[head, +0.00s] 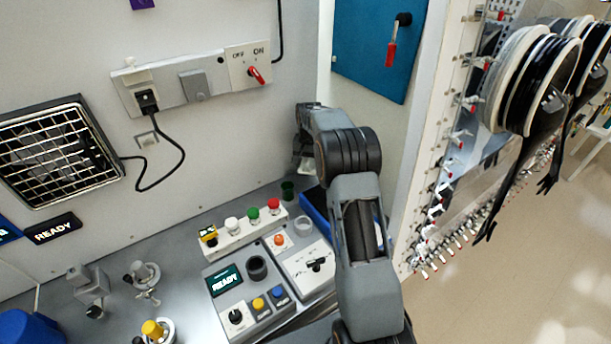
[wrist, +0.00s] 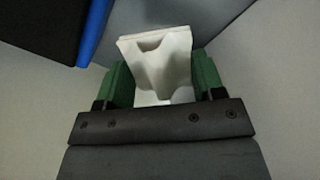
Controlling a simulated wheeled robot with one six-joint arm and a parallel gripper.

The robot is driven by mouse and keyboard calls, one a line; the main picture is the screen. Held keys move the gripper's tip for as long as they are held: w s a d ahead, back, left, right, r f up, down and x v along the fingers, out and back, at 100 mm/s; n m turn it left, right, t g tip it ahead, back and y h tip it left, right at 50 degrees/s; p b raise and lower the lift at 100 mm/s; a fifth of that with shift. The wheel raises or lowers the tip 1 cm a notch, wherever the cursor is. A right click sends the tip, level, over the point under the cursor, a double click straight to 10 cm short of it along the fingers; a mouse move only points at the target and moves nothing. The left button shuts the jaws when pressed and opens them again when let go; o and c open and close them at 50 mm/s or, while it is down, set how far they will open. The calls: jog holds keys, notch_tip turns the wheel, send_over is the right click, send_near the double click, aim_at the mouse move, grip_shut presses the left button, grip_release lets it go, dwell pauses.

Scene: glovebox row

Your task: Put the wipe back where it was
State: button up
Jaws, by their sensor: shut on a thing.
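The white folded wipe (wrist: 155,65) is between the two green fingers of my gripper (wrist: 157,85) in the wrist view. The fingers are shut on it from both sides, and its wide end points away from the gripper. In the head view my arm reaches toward the back corner, and my gripper (head: 303,152) is mostly hidden behind its own links. A blue bin (head: 314,207) stands below the gripper, partly hidden by my arm. A dark thing with a blue edge (wrist: 97,32) shows at the wrist view's upper left.
A control panel (head: 226,304) with a READY screen, buttons and knobs lies left of my arm. Black gloves (head: 540,125) hang at the right. A switch box (head: 190,85) is on the wall.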

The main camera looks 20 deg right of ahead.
aim_at(309, 184)
jog(key=shift+f+p, duration=0.7)
jog(key=shift+f, duration=3.1)
jog(key=shift+f, duration=0.2)
jog(key=o, duration=1)
